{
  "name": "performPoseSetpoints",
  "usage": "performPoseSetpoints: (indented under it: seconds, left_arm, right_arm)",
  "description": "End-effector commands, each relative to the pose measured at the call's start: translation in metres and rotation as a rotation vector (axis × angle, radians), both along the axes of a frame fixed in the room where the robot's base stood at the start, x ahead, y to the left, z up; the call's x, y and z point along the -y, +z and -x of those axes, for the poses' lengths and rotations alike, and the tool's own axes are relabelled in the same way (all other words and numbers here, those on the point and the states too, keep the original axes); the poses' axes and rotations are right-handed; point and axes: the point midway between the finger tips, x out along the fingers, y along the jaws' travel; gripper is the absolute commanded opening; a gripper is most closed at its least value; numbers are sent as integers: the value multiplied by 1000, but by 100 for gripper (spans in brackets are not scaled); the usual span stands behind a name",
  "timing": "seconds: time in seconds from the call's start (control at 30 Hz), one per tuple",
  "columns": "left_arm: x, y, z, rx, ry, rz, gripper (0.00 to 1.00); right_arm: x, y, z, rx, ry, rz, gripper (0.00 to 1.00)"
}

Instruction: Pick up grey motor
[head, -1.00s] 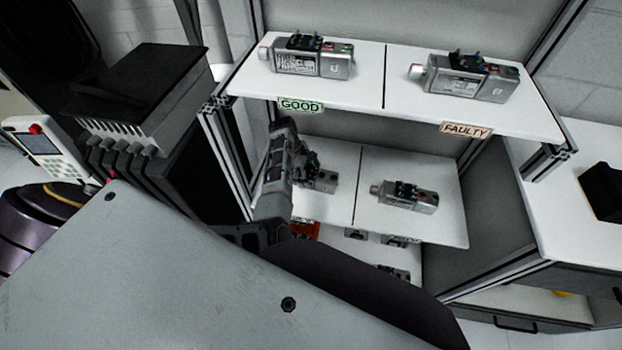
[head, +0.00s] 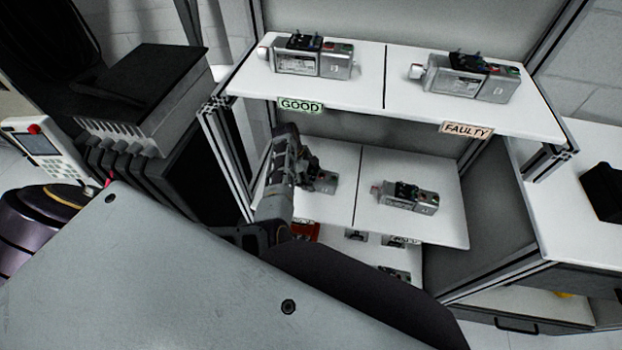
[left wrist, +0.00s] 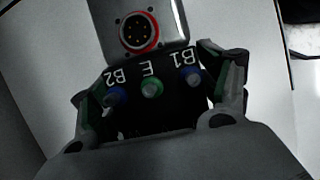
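A grey motor (head: 324,182) with a black terminal block on top lies on the left half of the middle shelf. My left gripper (head: 308,174) is at this motor and partly covers it in the head view. In the left wrist view the motor's grey body (left wrist: 140,30) shows a round red-rimmed connector, and the terminal block (left wrist: 150,88) is marked B1, E and B2. The left fingers (left wrist: 158,98) stand spread on either side of the block; firm contact cannot be made out. A second grey motor (head: 406,197) lies on the shelf's right half. My right gripper is out of view.
The upper shelf (head: 380,90) holds a grey motor (head: 313,57) above the GOOD label and another (head: 466,77) above the FAULTY label. More parts (head: 395,273) lie lower down. A metal post (head: 225,150) stands left of my gripper.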

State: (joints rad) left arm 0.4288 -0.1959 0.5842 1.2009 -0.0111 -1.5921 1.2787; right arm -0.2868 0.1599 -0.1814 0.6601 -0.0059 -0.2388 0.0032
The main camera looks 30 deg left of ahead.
Motion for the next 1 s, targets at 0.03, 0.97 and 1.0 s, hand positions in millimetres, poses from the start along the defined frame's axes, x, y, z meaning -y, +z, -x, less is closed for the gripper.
performPoseSetpoints:
  seconds: [0.03, 0.97, 1.0]
  left_arm:
    - [0, 0, 0, -1, 0, 0, 50]
    - [0, 40, -3, 6, 0, -1, 31]
    - [0, 45, -2, 6, 0, -1, 31]
  right_arm:
    - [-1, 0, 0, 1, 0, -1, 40]
    - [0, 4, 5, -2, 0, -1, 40]
    - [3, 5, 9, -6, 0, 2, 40]
